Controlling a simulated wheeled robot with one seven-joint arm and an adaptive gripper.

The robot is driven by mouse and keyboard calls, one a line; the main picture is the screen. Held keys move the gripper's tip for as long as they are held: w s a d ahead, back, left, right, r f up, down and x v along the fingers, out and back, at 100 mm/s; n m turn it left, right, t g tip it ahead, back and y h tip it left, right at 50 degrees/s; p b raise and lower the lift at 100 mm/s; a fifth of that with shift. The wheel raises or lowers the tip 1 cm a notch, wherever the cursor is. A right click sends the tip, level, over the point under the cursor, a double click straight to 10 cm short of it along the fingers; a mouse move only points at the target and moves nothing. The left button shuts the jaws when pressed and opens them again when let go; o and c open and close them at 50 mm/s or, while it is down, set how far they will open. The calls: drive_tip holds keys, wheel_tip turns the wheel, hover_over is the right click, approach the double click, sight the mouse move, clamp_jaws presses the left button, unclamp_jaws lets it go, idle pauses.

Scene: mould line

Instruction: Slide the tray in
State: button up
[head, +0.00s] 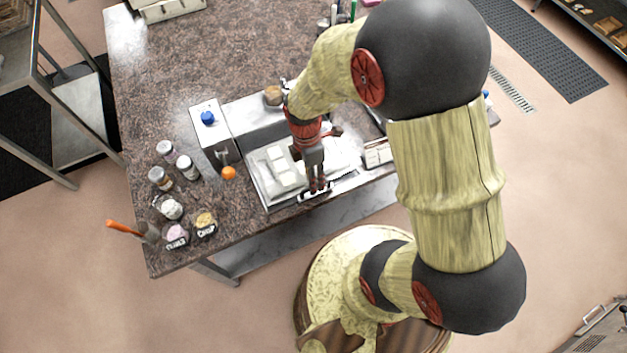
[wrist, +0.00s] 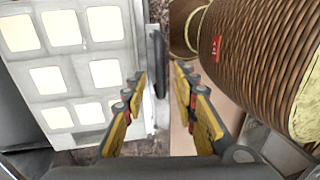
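The tray (head: 268,190) is a light metal tray at the front of a metal unit on the counter. It carries a pale mould (head: 283,166), whose cream-filled square cavities show in the wrist view (wrist: 66,62). The tray's dark handle bar (wrist: 158,70) runs along its front edge. My gripper (head: 318,190) is over that front edge, pointing down. In the wrist view my gripper (wrist: 160,105) has its yellow-padded fingers apart, with the handle bar appearing between them, nearer the left finger. I cannot tell whether they touch. My arm hides part of the tray's right side.
The metal unit (head: 255,118) stands behind the tray, with a blue-knobbed box (head: 208,130) at its left. An orange ball-like item (head: 229,173) and several jars (head: 188,167) stand left on the counter (head: 165,80). A white block (head: 376,153) lies right of the tray.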

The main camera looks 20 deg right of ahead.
drive_tip(key=shift+s+f, duration=0.1)
drive_tip(key=shift+f, duration=0.45)
clamp_jaws()
idle(0.6)
